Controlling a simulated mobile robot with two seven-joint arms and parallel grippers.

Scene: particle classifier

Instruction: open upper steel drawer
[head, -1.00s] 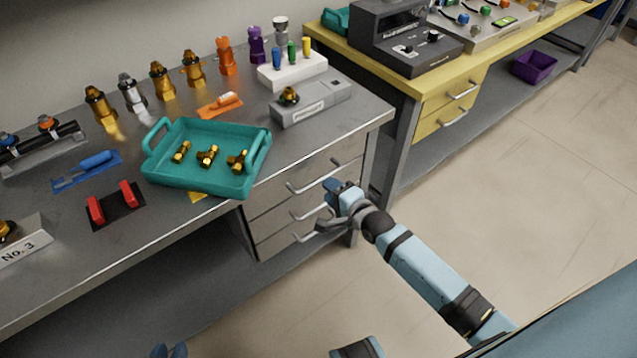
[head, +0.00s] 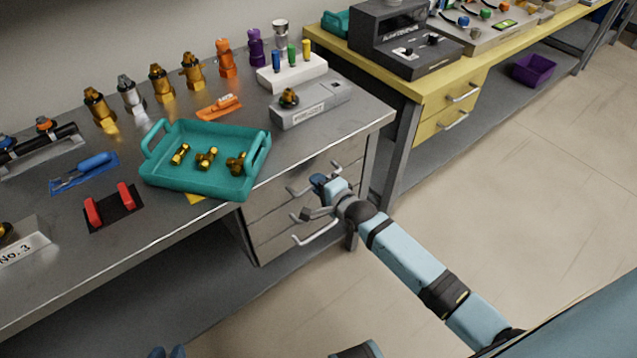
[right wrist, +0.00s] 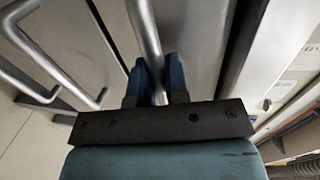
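The steel drawer unit (head: 285,214) hangs under the grey steel workbench, with three drawers stacked. The upper steel drawer (head: 272,198) looks closed. My right gripper (head: 317,196) is at its front. In the right wrist view, the upper drawer's bar handle (right wrist: 146,28) runs between the two blue fingertips (right wrist: 156,78), which sit close against it on both sides. The other two handles (right wrist: 52,66) lie to the left there, clear of the fingers. Only blue tips of my left gripper (head: 168,352) show at the bottom edge of the head view.
The steel bench (head: 150,225) carries a teal tray (head: 205,187) with brass fittings, near the edge above the drawers. A yellow bench (head: 400,80) with its own drawers stands to the right. The floor (head: 530,190) in front is clear.

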